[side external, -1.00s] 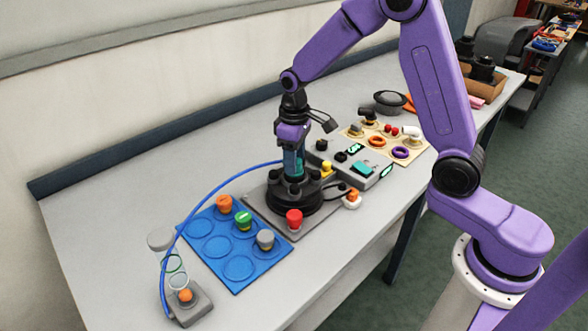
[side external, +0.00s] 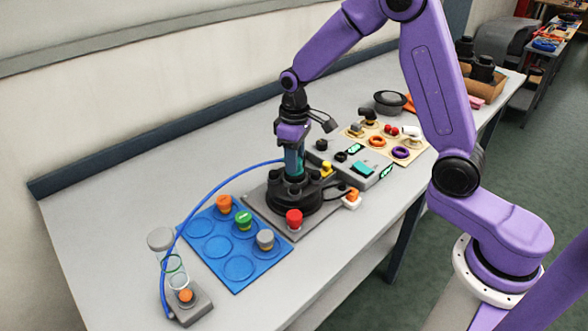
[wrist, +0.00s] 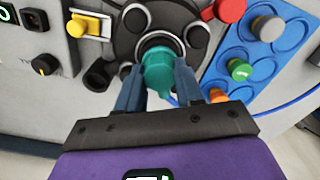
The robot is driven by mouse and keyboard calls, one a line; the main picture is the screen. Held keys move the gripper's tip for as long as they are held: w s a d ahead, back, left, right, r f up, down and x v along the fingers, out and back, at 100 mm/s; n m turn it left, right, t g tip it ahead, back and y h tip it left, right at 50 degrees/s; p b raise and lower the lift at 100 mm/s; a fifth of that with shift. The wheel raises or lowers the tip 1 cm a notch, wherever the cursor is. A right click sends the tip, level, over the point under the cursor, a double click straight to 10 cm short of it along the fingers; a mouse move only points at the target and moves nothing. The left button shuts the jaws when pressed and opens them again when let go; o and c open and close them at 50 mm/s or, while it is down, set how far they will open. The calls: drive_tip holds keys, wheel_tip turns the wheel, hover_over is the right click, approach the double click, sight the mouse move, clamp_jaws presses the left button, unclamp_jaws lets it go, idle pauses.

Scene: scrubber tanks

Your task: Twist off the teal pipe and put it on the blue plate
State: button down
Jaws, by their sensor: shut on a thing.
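The teal pipe (wrist: 160,72) stands upright at the centre of a round black base (side external: 294,200). In the side view only a narrow strip of the pipe (side external: 292,163) shows between my fingers. My gripper (side external: 293,165) points down over the base and is shut on the pipe. In the wrist view my gripper (wrist: 158,85) has one finger on each side of it. The blue plate (side external: 238,268) lies to the left of the base, with round recesses. Orange, green and grey caps sit on it, and several recesses are empty. The pipe's lower end is hidden.
A red knob (side external: 294,218) stands at the base's front. A blue hose (side external: 206,185) arches from the base over the plate to a clear tube stand (side external: 186,299) at the left. A grey control box (side external: 358,166) and a board of coloured parts (side external: 388,140) lie behind to the right.

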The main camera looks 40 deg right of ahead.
drive_tip(key=shift+r, duration=1.05)
idle(0.4)
drive_tip(key=shift+r, duration=2.35)
drive_tip(key=shift+a, duration=0.1)
drive_tip(key=s+a+n, duration=0.3)
drive_tip(key=a+n, duration=0.1)
drive_tip(key=a, duration=1.3)
drive_tip(key=w+a+f, duration=0.2)
drive_tip(key=w+f, duration=0.1)
drive_tip(key=w, duration=0.1)
drive_tip(key=w+a+f, duration=0.2)
drive_tip(key=w+f, duration=0.2)
drive_tip(key=w+a+f, duration=0.2)
drive_tip(key=w+f, duration=0.1)
drive_tip(key=w, duration=0.1)
drive_tip(key=shift+a+f, duration=0.25)
drive_tip(key=shift+a, duration=0.15)
drive_tip(key=shift+f, duration=1.35)
